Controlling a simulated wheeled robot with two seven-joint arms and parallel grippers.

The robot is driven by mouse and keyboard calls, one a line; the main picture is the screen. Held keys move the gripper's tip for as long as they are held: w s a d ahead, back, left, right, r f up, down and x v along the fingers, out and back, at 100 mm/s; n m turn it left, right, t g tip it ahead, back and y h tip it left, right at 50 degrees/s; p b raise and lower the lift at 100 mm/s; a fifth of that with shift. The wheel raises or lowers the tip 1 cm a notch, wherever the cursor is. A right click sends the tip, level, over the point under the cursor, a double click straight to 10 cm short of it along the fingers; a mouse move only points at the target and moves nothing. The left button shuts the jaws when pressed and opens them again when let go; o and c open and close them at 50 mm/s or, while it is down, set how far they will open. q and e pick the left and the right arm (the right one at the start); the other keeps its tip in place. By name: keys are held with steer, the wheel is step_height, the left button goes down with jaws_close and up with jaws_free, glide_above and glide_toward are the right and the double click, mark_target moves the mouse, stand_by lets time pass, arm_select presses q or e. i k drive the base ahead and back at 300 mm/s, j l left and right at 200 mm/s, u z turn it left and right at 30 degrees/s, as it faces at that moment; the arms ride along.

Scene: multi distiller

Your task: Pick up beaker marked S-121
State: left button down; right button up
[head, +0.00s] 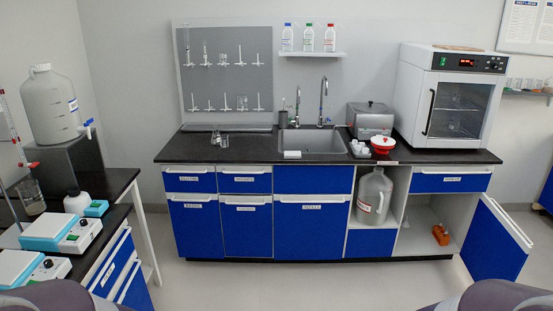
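No marking S-121 can be read on any glassware from here. More glassware (242,102) hangs on the grey peg rack (225,50). Neither of my grippers is in view; only rounded grey parts of me show at the bottom corners.
A blue-fronted counter (258,178) holds a sink (312,142) and a white oven (452,97). A cabinet door (496,240) stands open at right. Hotplates (65,232) sit on the left bench (115,182). The middle floor (300,285) is clear.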

mark_target(224, 141)
steer(key=i+u, duration=0.15)
steer(key=i, duration=0.35)
steer(key=i+l+u, duration=0.2)
steer(key=i, duration=0.3)
steer(key=i+l+u, duration=0.15)
steer(key=i, duration=0.35)
steer(key=i+u, duration=0.15)
steer(key=i, duration=1.25)
steer(key=i+u, duration=0.2)
steer(key=i, duration=1.2)
